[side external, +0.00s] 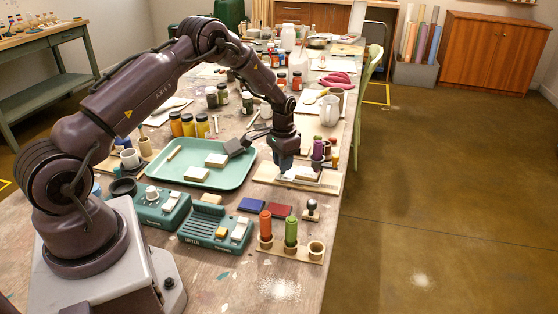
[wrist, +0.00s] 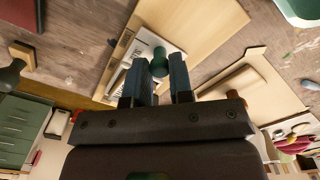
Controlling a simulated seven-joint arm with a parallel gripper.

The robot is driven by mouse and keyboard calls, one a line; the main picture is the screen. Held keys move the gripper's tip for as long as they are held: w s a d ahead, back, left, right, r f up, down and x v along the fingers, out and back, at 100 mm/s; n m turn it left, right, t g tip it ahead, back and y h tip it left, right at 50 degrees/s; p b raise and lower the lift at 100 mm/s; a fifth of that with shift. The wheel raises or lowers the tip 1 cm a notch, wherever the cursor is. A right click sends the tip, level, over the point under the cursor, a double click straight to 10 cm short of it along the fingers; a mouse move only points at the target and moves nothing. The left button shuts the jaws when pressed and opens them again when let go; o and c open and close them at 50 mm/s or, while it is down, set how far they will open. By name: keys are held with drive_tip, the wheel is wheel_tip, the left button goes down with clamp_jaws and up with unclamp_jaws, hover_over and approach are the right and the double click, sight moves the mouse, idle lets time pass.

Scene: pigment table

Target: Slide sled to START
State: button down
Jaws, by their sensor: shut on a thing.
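The sled (wrist: 142,52) is a light, flat piece with dark markings and a dark green knob (wrist: 159,62) on top. It sits on a pale wooden board (wrist: 205,25), which also shows in the side view (side external: 262,176) to the right of the green tray. My gripper (wrist: 160,72) has its two blue fingers on either side of the knob and is shut on it. In the side view my gripper (side external: 285,170) points down at the board and partly hides the sled. I cannot make out a START mark.
A green tray (side external: 240,180) with pale blocks lies left of the board. Purple and orange bottles (side external: 318,150) stand close to its right end. Blue (side external: 251,205) and red (side external: 279,210) pads and a rack of colored sticks (side external: 290,245) lie in front. Jars stand behind.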

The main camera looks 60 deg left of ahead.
drive_tip(key=c, duration=1)
unclamp_jaws()
wheel_tip(320, 180, up, 13)
drive_tip(key=s+d+r+t, duration=0.2)
drive_tip(key=s+d+r, duration=0.4)
drive_tip(key=s, duration=0.3)
drive_tip(key=s+d+r+t, duration=0.1)
drive_tip(key=s+d+r, duration=0.5)
drive_tip(key=s, duration=0.3)
drive_tip(key=s+d+r+t, duration=0.2)
drive_tip(key=s+d+r, duration=0.5)
drive_tip(key=s+d, duration=0.1)
drive_tip(key=shift+s+t, duration=0.3)
drive_tip(key=shift+s, duration=0.1)
